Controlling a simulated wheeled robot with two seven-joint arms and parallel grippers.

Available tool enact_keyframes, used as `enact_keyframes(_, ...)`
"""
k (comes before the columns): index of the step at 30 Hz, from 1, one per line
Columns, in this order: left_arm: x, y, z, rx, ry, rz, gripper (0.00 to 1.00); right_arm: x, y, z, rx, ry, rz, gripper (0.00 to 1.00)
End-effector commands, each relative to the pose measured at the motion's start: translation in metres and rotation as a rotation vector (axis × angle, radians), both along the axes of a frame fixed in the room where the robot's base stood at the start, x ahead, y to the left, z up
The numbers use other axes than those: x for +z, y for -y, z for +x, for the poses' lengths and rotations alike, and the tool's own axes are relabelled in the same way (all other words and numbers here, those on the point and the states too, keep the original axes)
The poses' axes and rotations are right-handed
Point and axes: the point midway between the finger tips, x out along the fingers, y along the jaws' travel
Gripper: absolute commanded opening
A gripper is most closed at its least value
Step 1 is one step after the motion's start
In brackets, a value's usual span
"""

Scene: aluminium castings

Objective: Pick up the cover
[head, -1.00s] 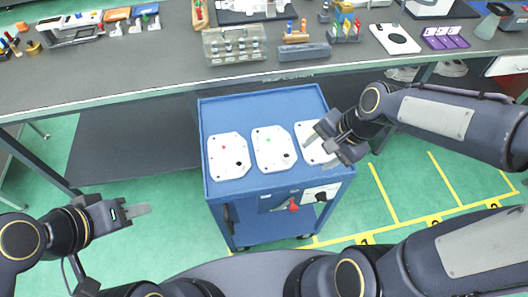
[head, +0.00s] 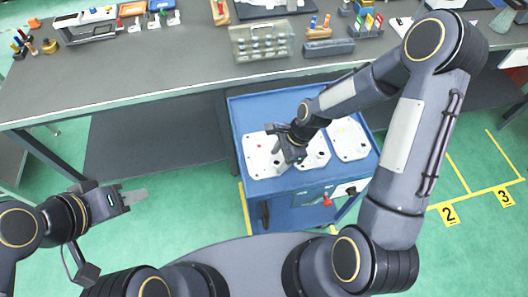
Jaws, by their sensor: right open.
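Three white cover plates lie flat on the top of the blue cart (head: 240,105). The left cover (head: 258,165) has a red dot, the middle cover (head: 318,153) is partly hidden by my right gripper and arm, and the right cover (head: 350,145) has a yellow dot. My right gripper (head: 280,145) is open and empty, over the right part of the left cover near the middle one. Its height above them is hard to tell. My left gripper (head: 135,197) is away to the left over the floor, with its fingers seen edge-on, and holds nothing visible.
A long grey workbench (head: 170,75) stands behind the cart. On it are a clear case (head: 262,42), a grey box (head: 328,47) and several tools. The cart front has a red knob (head: 327,200). Green floor is free on both sides.

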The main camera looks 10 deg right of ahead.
Motion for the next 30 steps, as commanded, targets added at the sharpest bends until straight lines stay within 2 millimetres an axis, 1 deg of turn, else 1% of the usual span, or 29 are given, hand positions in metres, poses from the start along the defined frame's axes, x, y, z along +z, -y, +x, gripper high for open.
enact_keyframes(1, 0.0016, 0.0, 0.0, 0.0, 0.0, 0.0, 0.36, -0.005, -0.002, -0.0007, 0.001, -0.003, 0.0, 0.53)
enact_keyframes(3, 0.0018, 0.0, 0.0, 0.0, 0.0, 0.0, 0.36, -0.009, -0.0035, -0.0003, -0.001, 0.0, 0.0, 0.53)
enact_keyframes(10, 0.0013, 0.0, 0.0, 0.0, 0.0, 0.0, 0.36, -0.0106, -0.0037, 0.0001, -0.002, 0.001, -0.001, 0.53)
enact_keyframes(11, 0.0013, 0.0, 0.0, 0.0, 0.0, 0.0, 0.36, -0.0106, -0.0037, 0.0001, -0.001, 0.002, -0.001, 0.5)
enact_keyframes(22, 0.0013, 0.0, 0.0, 0.0, 0.0, 0.0, 0.36, -0.0103, -0.0037, -0.0001, 0.0, 0.001, -0.001, 0.02)
enact_keyframes(23, 0.0013, 0.0, 0.0, 0.0, 0.0, 0.0, 0.36, -0.0103, -0.0037, -0.0001, 0.0, 0.001, -0.001, 0.0)
enact_keyframes(30, 0.0015, 0.0, 0.0, 0.0, 0.0, 0.0, 0.36, -0.0096, -0.0039, 0.0003, 0.0, 0.002, -0.001, 0.0)
